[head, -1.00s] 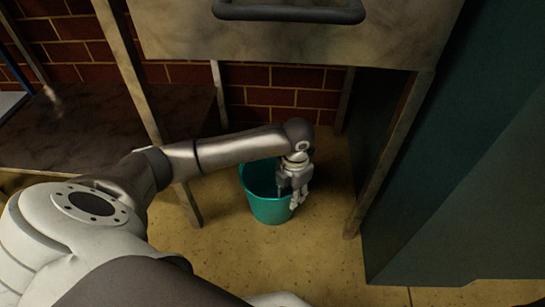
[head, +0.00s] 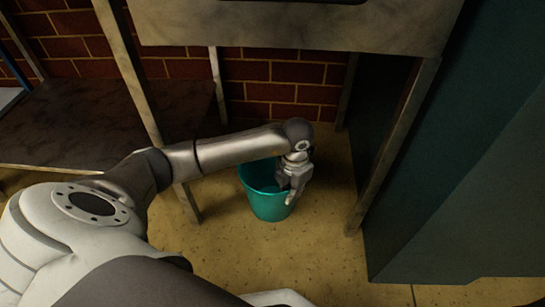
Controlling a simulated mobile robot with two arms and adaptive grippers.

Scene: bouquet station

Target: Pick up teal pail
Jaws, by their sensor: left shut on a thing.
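The teal pail (head: 267,206) stands upright in the head view, under the table and over the tan floor. My left arm reaches across its top from the left. My left gripper (head: 291,197) points down at the pail's right rim and is shut on that rim. The arm and gripper hide part of the rim and the far side of the opening. I cannot tell whether the pail's base touches the floor. My right gripper is not in view.
The table (head: 290,27) overhangs the pail, with legs to the left and right. A dark green cabinet (head: 455,190) stands close on the right. A brick wall (head: 285,88) is behind. A low dark shelf (head: 75,125) is at left. Floor in front is clear.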

